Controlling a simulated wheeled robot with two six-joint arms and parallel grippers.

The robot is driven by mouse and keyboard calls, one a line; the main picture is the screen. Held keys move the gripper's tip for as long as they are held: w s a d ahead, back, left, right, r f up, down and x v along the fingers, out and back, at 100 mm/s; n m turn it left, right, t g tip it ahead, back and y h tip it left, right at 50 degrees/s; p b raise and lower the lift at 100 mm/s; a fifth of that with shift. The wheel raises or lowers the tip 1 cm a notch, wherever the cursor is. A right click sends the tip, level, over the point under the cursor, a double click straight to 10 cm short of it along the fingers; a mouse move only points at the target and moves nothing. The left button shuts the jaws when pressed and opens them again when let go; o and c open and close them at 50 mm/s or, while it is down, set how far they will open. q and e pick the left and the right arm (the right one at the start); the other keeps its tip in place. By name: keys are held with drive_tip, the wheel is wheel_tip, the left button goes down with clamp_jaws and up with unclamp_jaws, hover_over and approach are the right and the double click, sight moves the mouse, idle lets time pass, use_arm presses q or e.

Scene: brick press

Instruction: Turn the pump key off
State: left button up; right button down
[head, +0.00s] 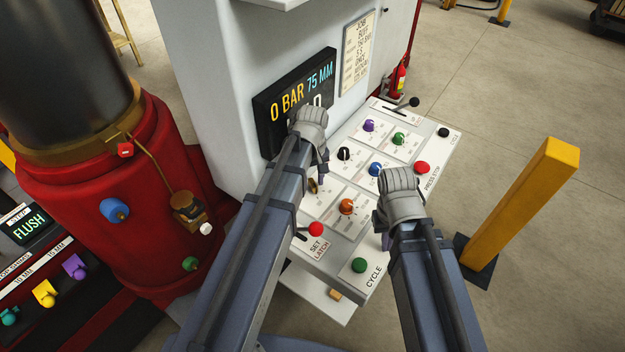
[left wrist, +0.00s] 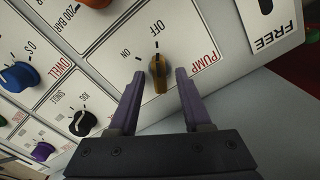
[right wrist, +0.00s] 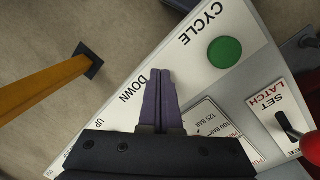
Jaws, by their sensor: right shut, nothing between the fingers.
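The brass pump key (left wrist: 159,72) sits on the white panel (left wrist: 105,62) beside the red PUMP label, with ON to its left and OFF above it in the left wrist view. Its grip stands upright in that picture, roughly in line with OFF; which end is the pointer I cannot tell. In the head view the key (head: 312,186) shows beside my left arm. My left gripper (left wrist: 160,78) is open, a finger on each side of the key, with gaps visible. My right gripper (right wrist: 160,72) is shut and empty over the panel near the DOWN label; its hand (head: 402,195) hides part of the panel.
The panel also carries an orange knob (head: 346,207), a blue knob (head: 375,169), a red latch lever (head: 315,229) and a green CYCLE button (right wrist: 225,52). The display (head: 295,100) reads 0 BAR 75 MM. A yellow post (head: 525,205) stands right of the panel.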

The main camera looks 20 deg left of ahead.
sight(313, 182)
use_arm(q)
drive_tip(key=shift+r, duration=0.15)
use_arm(e)
drive_tip(key=shift+r, duration=0.1)
use_arm(q)
wheel_tip(313, 182, up, 8)
drive_tip(key=p, duration=0.8)
drive_tip(key=shift+f, duration=0.2)
use_arm(e)
wheel_tip(313, 182, up, 8)
drive_tip(key=shift+f, duration=0.2)
